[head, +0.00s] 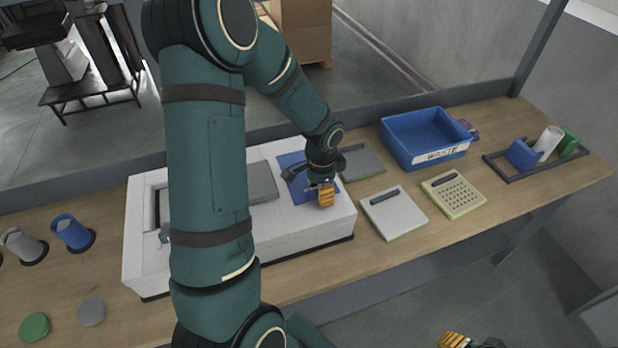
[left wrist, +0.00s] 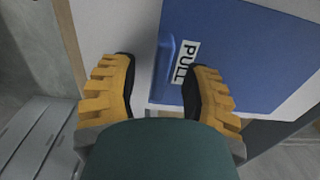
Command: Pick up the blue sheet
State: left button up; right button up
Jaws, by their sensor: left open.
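The blue sheet (head: 291,164) lies on top of the white box, partly hidden by my left arm. In the left wrist view the blue sheet (left wrist: 245,45) shows a raised blue grip bar (left wrist: 164,62) along its edge and a white PULL label (left wrist: 186,62). My left gripper (head: 322,194) is over the sheet's right part. In the left wrist view its fingers (left wrist: 160,82) are spread, with the bar between them and nothing held. My right gripper (head: 468,342) shows only partly at the bottom edge of the head view; its jaw state is unclear.
A blue bin (head: 425,140) stands at the back right. A white panel (head: 394,213), a perforated cream panel (head: 453,196) and a grey panel (head: 360,162) lie right of the white box (head: 315,232). A dark rack (head: 540,166) is far right. Cups and discs lie left.

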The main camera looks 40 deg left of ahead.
pick_arm(q)
jog(key=shift+f, duration=0.2)
jog(key=shift+s, duration=0.1)
grip_shut()
